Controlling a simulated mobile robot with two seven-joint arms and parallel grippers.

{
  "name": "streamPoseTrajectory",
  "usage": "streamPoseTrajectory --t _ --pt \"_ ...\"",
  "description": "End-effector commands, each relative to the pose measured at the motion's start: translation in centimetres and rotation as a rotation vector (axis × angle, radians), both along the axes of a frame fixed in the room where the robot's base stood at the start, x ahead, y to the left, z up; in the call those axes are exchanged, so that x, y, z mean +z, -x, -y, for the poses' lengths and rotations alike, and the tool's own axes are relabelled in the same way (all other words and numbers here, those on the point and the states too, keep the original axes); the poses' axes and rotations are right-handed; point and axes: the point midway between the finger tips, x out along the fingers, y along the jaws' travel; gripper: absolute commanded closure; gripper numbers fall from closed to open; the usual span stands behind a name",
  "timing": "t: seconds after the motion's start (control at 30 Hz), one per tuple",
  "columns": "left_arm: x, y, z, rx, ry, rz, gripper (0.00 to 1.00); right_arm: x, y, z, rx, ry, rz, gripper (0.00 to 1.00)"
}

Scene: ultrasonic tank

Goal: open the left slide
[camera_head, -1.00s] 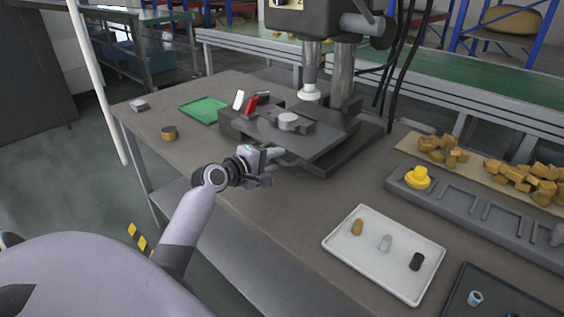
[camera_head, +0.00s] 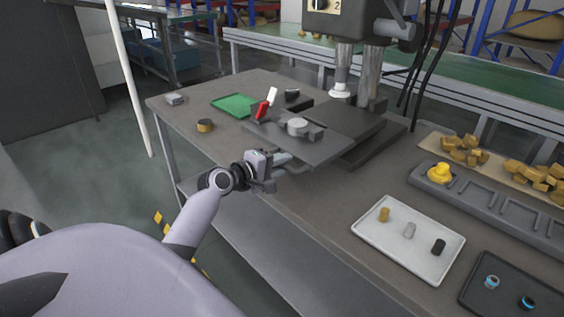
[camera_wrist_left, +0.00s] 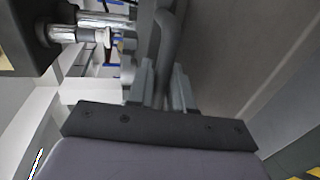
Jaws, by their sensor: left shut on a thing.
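The left slide (camera_head: 325,151) is a flat dark grey plate under the press, jutting out toward me past its base. A round light grey part (camera_head: 299,126) sits on it, and a red lever (camera_head: 263,108) stands at its far left. My left gripper (camera_head: 284,160) is at the slide's near left edge. In the left wrist view its fingers (camera_wrist_left: 163,88) are shut around a grey curved bar handle (camera_wrist_left: 167,45). The fingers hide part of the handle. My right gripper is not in view.
The press column (camera_head: 368,75) rises behind the slide. A white lever (camera_head: 272,96) and a green tray (camera_head: 233,105) are at the back left. A white tray (camera_head: 400,262) with small cylinders and a grey rack (camera_head: 480,205) are at the right. Open floor lies left of the table.

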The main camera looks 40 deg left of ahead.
Motion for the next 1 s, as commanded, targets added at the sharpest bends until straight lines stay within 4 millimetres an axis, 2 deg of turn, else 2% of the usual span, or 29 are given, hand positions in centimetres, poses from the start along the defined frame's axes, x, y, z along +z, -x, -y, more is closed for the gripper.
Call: streamPoseTrajectory --t 0.47,0.5,0.53,0.57,0.87,1.0 --pt "0.1 -0.1 0.0 -0.001 0.0 0.003 1.0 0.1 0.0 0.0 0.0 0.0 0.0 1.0" --pt "0.1 -0.1 0.0 0.0 0.0 0.003 0.76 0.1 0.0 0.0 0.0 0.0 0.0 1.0" --pt "0.1 -0.1 0.0 0.0 0.0 0.003 0.67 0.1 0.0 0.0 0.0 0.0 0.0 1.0" --pt "0.1 -0.1 0.0 0.0 0.0 0.003 0.61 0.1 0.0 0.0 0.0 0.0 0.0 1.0" --pt "0.1 0.1 0.0 0.0 0.0 0.002 0.61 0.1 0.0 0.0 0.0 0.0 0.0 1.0" --pt "0.2 1.0 -0.1 0.0 -0.001 0.001 0.61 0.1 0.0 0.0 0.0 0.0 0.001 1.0"
